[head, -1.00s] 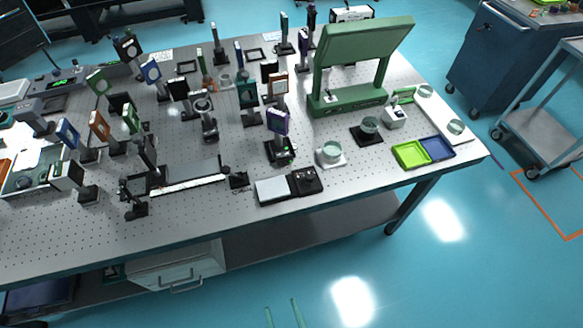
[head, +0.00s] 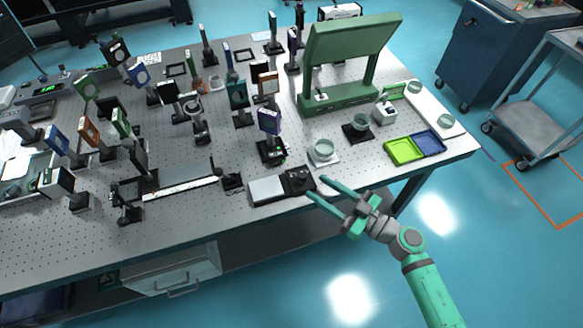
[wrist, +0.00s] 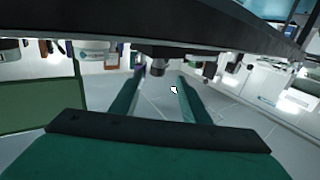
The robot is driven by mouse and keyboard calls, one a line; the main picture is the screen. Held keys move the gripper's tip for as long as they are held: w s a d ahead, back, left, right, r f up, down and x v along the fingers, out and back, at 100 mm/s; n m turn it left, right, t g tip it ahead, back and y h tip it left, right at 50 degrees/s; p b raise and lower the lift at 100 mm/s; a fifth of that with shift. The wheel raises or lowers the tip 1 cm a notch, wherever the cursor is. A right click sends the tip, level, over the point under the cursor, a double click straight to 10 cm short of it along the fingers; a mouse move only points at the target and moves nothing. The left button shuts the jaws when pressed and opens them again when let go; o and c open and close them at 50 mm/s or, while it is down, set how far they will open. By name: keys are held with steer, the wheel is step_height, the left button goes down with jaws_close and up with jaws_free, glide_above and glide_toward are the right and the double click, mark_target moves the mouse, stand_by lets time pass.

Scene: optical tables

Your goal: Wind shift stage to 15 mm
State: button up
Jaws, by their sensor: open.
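My gripper (head: 315,187) is open and empty, its two green fingers pointing left at the table's front edge. In the head view the fingertips appear close to a flat unit with a light plate (head: 267,189) and a black knobbed block (head: 298,180); I cannot tell whether they touch. A long rail stage with a pale strip (head: 182,188) lies further left. A purple-framed optic on a black base (head: 270,150) stands behind the block. No label or scale is readable, so I cannot tell which is the shift stage. The wrist view shows both fingers apart (wrist: 161,75).
The perforated table (head: 225,215) carries several upright optics on posts. A glass dish on a white pad (head: 322,152), a green tray (head: 403,151) and a blue tray (head: 430,142) lie to the right. A large green frame (head: 343,95) stands behind. The floor in front is open.

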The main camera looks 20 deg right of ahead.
mark_target(299, 172)
steer(key=shift+w+a+r, duration=0.15)
steer(key=shift+w, duration=0.45)
steer(key=x, duration=1)
steer(key=shift+c, duration=0.7)
steer(key=shift+a, duration=0.1)
jaws_close()
steer(key=c, duration=0.9)
jaws_free()
